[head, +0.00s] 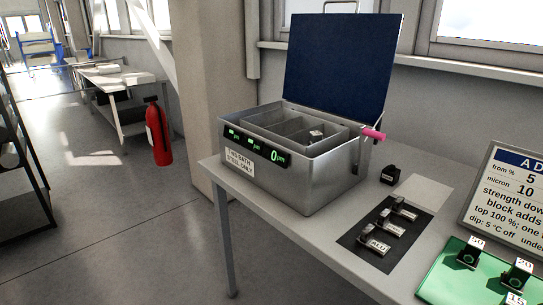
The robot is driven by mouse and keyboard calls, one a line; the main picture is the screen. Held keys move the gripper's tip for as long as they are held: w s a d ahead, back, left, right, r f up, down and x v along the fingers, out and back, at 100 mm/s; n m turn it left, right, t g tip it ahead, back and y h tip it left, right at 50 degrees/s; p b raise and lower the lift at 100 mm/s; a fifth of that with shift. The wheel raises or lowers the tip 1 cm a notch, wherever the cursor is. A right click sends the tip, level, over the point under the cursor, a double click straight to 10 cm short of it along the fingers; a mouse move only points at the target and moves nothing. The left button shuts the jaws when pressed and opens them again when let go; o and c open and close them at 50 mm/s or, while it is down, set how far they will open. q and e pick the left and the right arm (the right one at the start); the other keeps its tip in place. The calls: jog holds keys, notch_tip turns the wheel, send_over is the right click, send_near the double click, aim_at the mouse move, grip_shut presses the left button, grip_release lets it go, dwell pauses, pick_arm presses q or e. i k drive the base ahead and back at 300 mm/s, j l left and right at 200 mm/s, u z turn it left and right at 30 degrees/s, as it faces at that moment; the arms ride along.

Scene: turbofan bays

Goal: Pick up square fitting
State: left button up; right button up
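Neither of my grippers shows in the head view. Several small metal fittings lie in a row on a dark mat (350,238) on the table; the nearest fitting (375,244) has a white label that seems to read ALU. A middle fitting (390,229) and a far fitting (404,210) lie behind it. A small pale piece (316,133) sits inside the open steel bath (318,186), in one of its compartments. I cannot tell from this view which piece is the square fitting.
The bath's blue lid (340,60) stands open; a pink handle (373,134) sticks out at its right. A small black block (390,175) stands beside it. A green mat (437,285) with numbered black blocks and a sign board (510,195) are at right. A red extinguisher (159,135) stands left.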

aim_at(316, 137)
jog(key=i+j, duration=0.2)
jog(key=j, duration=0.15)
jog(key=i+j+z, duration=0.1)
jog(key=j, duration=0.25)
jog(key=i+j+z, duration=0.1)
jog(key=i+j, duration=0.4)
jog(key=j, duration=0.3)
jog(key=i+j+z, duration=0.1)
jog(key=j, duration=0.25)
jog(key=i, duration=0.1)
